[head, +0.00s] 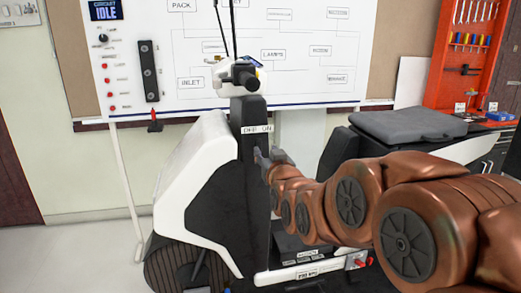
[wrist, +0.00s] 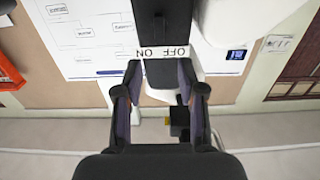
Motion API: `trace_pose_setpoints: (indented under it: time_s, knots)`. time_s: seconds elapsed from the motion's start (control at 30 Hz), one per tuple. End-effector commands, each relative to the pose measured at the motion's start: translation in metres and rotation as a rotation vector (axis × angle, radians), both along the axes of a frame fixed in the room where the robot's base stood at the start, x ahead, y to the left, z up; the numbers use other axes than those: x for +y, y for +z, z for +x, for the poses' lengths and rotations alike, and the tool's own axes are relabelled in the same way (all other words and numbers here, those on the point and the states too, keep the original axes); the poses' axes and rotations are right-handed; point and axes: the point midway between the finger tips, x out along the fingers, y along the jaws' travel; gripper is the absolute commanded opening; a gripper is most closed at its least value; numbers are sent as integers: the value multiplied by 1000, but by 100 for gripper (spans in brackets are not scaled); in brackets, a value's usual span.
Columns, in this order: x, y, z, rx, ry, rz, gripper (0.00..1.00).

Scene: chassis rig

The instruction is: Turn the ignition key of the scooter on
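The scooter (head: 197,165) stands upright with a white front shield and a dark column (head: 250,112). A white OFF ON label (head: 257,129) is on the column; it shows upside down in the wrist view (wrist: 165,52). My gripper (head: 263,156) is at the column just below the label in the head view. In the wrist view my gripper (wrist: 160,68) has its two fingers apart, with the label and column showing between and beyond the tips. A thin dark shape shows on the column in the wrist view, but I cannot tell whether it is the ignition key.
A whiteboard (head: 330,85) with a wiring diagram and a CIRCUIT IDLE display (head: 104,10) stands behind the scooter. The grey seat (head: 405,124) is right of the column, near my arm. A red tool rack (head: 464,75) is at the right. Floor at left is clear.

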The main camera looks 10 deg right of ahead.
Motion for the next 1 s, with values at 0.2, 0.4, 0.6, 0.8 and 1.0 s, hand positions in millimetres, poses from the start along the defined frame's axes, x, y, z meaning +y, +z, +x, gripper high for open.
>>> trace_pose_setpoints:
  time_s: [0.2, 0.4, 0.6, 0.8, 1.0]
  knots:
    - [0, 1, 7, -10, -1, 0, 40]
    - [0, 1, 21, -8, 0, 0, 40]
    - [0, 1, 43, -7, 0, -1, 40]
    - [0, 2, 64, -8, 0, -1, 40]
    - [0, 0, 77, -6, 0, -1, 40]
